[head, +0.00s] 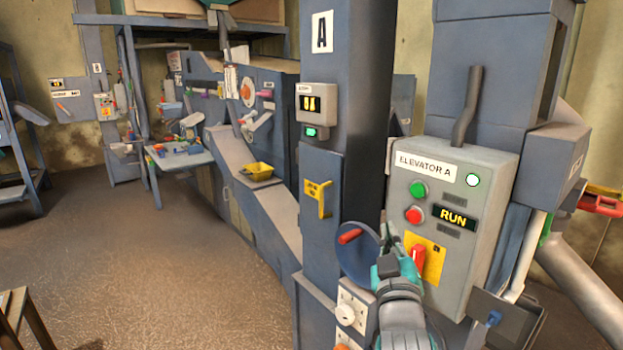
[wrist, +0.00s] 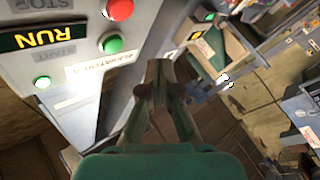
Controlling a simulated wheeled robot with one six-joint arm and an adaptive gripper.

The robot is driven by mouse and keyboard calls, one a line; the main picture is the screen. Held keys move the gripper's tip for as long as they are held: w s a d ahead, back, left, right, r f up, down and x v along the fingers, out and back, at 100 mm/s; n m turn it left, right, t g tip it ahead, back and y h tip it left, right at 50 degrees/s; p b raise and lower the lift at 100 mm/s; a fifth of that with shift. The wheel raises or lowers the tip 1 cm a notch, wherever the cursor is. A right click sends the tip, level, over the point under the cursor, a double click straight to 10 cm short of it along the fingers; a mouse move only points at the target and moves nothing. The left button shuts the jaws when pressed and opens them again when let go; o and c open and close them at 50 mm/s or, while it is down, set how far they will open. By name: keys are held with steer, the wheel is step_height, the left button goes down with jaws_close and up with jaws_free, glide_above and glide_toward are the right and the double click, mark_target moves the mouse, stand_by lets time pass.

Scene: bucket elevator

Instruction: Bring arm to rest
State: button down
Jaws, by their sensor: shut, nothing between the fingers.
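My gripper (head: 390,236) is raised in front of the column, just left of the grey ELEVATOR A control box (head: 463,262). In the wrist view my gripper (wrist: 159,68) has its fingers together with nothing between them. The control box shows a green button (head: 418,190), a red button (head: 413,215), a lit green lamp (head: 473,180) and a display (head: 454,218) reading RUN. A red switch handle (head: 418,256) on a yellow plate is close to the right of my gripper. I cannot tell whether they touch.
A dark disc with a red handle (head: 350,237) is close to the left of my gripper. A yellow pull handle (head: 320,197) is on column A. A yellow tray (head: 258,171) and a small table (head: 180,158) stand further back. The floor at left is mostly clear.

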steer(key=s+f+g+y, duration=0.2)
steer(key=s+f, duration=0.9)
steer(key=f, duration=0.3)
steer(key=s+f+g+y, duration=0.1)
steer(key=s+f, duration=1)
steer(key=f, duration=0.4)
steer(key=s+f+m+g, duration=0.1)
steer(key=s+f+m, duration=0.1)
steer(key=s, duration=1.2)
steer(key=s+d+f+m+g, duration=0.1)
steer(key=s+g, duration=0.1)
steer(key=s, duration=1.2)
steer(key=shift+s+d+f+m, duration=0.25)
steer(key=shift+s+f+m, duration=0.1)
steer(key=shift+f+m, duration=0.05)
